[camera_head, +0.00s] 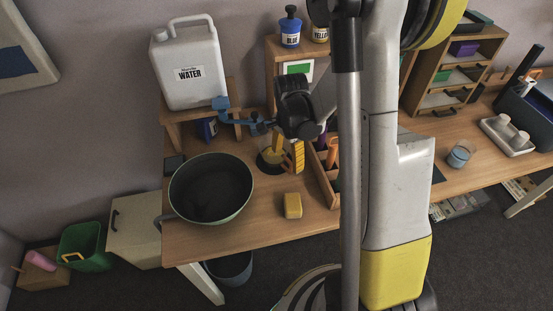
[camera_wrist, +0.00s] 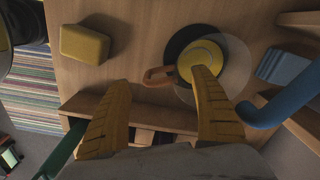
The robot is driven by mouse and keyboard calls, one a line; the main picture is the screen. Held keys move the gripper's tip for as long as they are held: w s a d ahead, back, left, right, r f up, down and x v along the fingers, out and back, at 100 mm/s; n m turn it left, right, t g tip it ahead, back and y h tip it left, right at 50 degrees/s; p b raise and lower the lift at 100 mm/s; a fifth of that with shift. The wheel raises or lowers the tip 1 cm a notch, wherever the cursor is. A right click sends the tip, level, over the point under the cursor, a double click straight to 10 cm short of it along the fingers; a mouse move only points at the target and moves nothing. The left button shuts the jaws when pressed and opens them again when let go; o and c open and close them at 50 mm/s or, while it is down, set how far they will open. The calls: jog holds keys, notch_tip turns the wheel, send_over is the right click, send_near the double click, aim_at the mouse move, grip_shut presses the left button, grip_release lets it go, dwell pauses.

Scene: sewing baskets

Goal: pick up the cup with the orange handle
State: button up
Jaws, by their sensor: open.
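The cup (camera_wrist: 203,52) with an orange handle (camera_wrist: 158,77) sits on a black round mat (camera_wrist: 178,42) in the wrist view. Its top looks yellow, and a pale see-through ring shows around it. In the head view the cup (camera_head: 271,156) is small and partly hidden by my arm. My gripper (camera_wrist: 160,80) is open and empty, with two yellow fingers. In the wrist view the handle lies between the fingertips, and the right fingertip overlaps the cup's near edge. Whether it touches the cup I cannot tell. The gripper (camera_head: 298,155) also shows beside the cup in the head view.
A yellow block (camera_head: 293,205) lies near the table's front edge. A large dark pot (camera_head: 246,207) stands to its left. A white water jug (camera_head: 184,65) with a blue tap (camera_head: 232,117) stands on a wooden stand behind. A wooden organizer (camera_head: 322,186) is to the right.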

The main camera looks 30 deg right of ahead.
notch_tip(320, 180, down, 2)
jog(key=shift+f+b, duration=0.2)
jog(key=shift+b, duration=0.1)
jog(key=c, duration=1.5)
jog(key=shift+s+r, duration=0.1)
jog(key=shift+r, duration=0.1)
jog(key=shift+c, duration=0.3)
jog(key=shift+s+a+r+p, duration=0.2)
jog(key=shift+s+r+p, duration=0.35)
jog(key=shift+r, duration=0.1)
jog(key=s+a+r+p, duration=0.1)
jog(key=s+r+p, duration=0.1)
jog(key=s, duration=0.4)
jog(key=s+a+r+p, duration=0.2)
jog(key=s+r, duration=0.2)
jog(key=s, duration=0.2)
jog(key=shift+a+r, duration=0.2)
jog(key=shift+a, duration=0.1)
